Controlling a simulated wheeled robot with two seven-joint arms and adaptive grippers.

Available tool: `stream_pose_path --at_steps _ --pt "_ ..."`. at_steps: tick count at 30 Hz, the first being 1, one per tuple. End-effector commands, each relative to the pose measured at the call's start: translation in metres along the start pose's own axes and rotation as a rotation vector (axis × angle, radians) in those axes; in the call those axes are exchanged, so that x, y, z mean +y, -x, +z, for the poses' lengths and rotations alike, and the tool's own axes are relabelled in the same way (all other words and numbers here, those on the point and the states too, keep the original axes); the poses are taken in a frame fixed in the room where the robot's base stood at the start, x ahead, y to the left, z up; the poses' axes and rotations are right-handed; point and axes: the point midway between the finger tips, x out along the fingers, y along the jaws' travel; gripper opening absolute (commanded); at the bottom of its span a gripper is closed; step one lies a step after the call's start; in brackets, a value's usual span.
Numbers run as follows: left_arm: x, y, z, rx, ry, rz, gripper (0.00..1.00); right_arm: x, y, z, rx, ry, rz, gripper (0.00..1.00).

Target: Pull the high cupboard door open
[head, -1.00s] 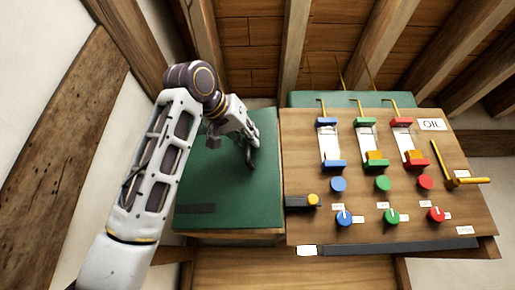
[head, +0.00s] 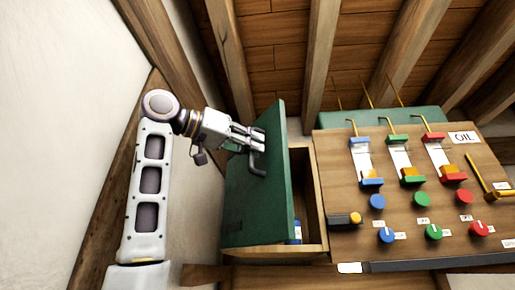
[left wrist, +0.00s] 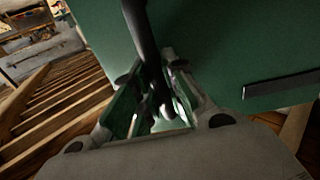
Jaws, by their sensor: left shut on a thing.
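The green cupboard door (head: 262,195) stands partly open in the head view, swung out to the left of its wooden cupboard box (head: 311,190). The dark curved handle (head: 257,160) is on the door's front face. My left gripper (head: 252,143) is shut on that handle. In the left wrist view the dark handle (left wrist: 146,45) runs down between the fingers of my left gripper (left wrist: 158,95), in front of the green door face (left wrist: 220,45). The inside of the cupboard shows only as a narrow strip, with a small blue and white item (head: 297,231) low down. My right gripper is not in view.
A white wall (head: 85,80) and slanted wooden beam are at the left. Roof beams (head: 320,60) are above.

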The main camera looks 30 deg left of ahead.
Motion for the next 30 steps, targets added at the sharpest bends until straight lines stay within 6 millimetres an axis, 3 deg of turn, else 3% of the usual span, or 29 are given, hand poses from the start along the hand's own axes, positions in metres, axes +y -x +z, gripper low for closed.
stream_pose_path --at_steps 12,28,29,30 --pt "-0.015 0.042 -0.001 0.006 0.003 -0.001 0.0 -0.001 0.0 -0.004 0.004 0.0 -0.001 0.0" --pt "-0.018 0.048 -0.001 0.005 0.004 -0.002 0.0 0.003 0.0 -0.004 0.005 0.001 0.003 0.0" --pt "-0.018 0.048 -0.001 0.005 0.004 -0.002 0.15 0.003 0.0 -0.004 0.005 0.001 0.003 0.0" --pt "-0.018 0.048 -0.001 0.005 0.003 -0.002 0.21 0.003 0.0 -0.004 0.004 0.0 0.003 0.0"
